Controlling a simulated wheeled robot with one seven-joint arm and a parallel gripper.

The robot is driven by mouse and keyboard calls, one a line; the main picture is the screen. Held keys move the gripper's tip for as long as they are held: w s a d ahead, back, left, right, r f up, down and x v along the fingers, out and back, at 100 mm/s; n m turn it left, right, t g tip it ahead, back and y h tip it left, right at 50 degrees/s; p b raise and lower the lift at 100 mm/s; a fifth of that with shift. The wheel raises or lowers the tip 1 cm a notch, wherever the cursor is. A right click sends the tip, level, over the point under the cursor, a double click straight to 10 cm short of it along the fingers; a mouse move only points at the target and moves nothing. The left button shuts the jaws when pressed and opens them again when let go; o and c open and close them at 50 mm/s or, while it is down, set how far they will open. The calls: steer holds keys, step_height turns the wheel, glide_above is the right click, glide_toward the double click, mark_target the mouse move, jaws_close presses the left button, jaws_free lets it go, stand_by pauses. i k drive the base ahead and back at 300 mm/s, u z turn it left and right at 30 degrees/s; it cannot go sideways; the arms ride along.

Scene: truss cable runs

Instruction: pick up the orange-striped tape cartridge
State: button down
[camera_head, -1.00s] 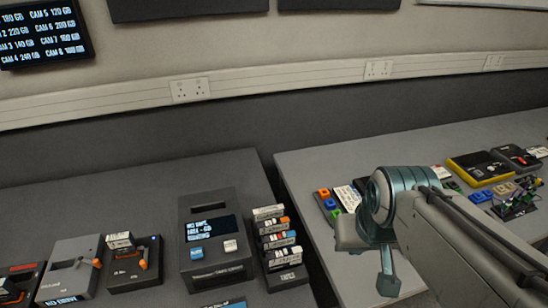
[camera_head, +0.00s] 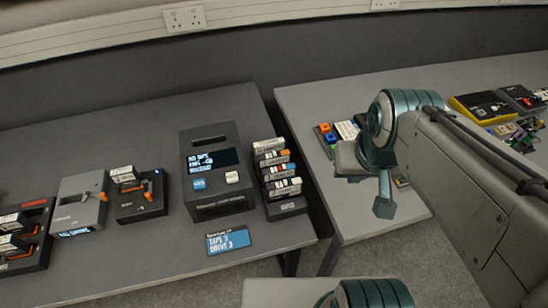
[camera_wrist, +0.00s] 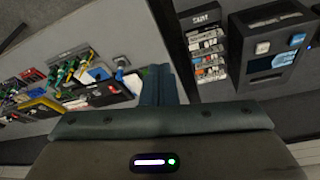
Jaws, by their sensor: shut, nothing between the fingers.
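A dark rack (camera_head: 288,207) at the right end of the left table holds a stack of several tape cartridges. One cartridge (camera_head: 272,158), second from the top, shows an orange patch at its right end; its stripe is too small to read surely.
A tape drive box (camera_head: 212,168) with a screen stands just left of the rack. Smaller drives (camera_head: 140,195) stand further left. A gap separates the two tables. Colored blocks and devices (camera_head: 485,107) lie on the right table. The left table's front is mostly clear.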

mark_target(268, 160)
steer(key=z, duration=1.45)
steer(key=k, duration=0.85)
steer(key=u, duration=1.4)
steer(key=i, duration=0.5)
